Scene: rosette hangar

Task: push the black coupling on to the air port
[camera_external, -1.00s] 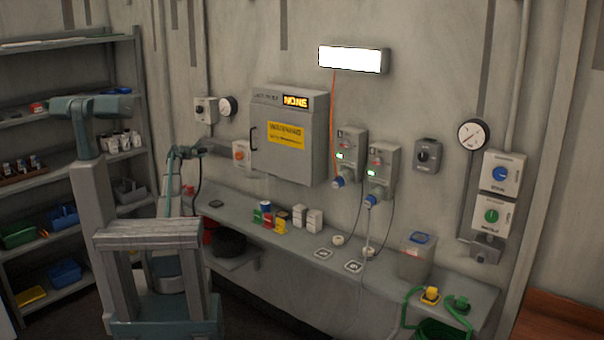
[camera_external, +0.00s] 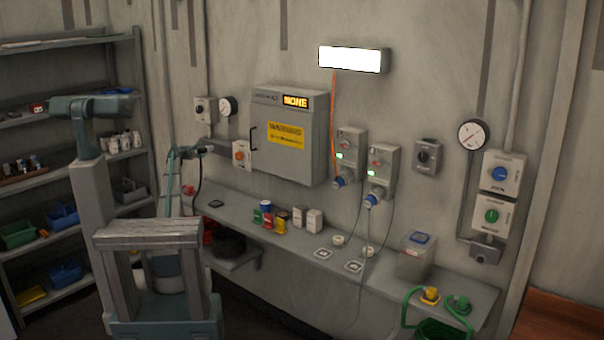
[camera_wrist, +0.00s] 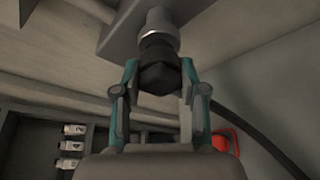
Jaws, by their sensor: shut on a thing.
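The black coupling (camera_wrist: 158,72) is between the teal fingers of my gripper (camera_wrist: 158,66) in the wrist view, and the fingers are shut on it. The silver air port (camera_wrist: 159,30) is straight ahead of the coupling, under a grey block. The two are in line and look to meet end to end; how far the coupling is on the port cannot be told. In the external view my gripper (camera_external: 201,150) is small at the wall, left of the grey cabinet, and the coupling is too small to make out clearly.
A black hose (camera_wrist: 258,132) curves down at the right in the wrist view, near a red object (camera_wrist: 227,141). A grey cabinet (camera_external: 290,137) is on the wall. A bench (camera_external: 290,243) below holds small coloured items. Shelves (camera_external: 60,116) stand at the left.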

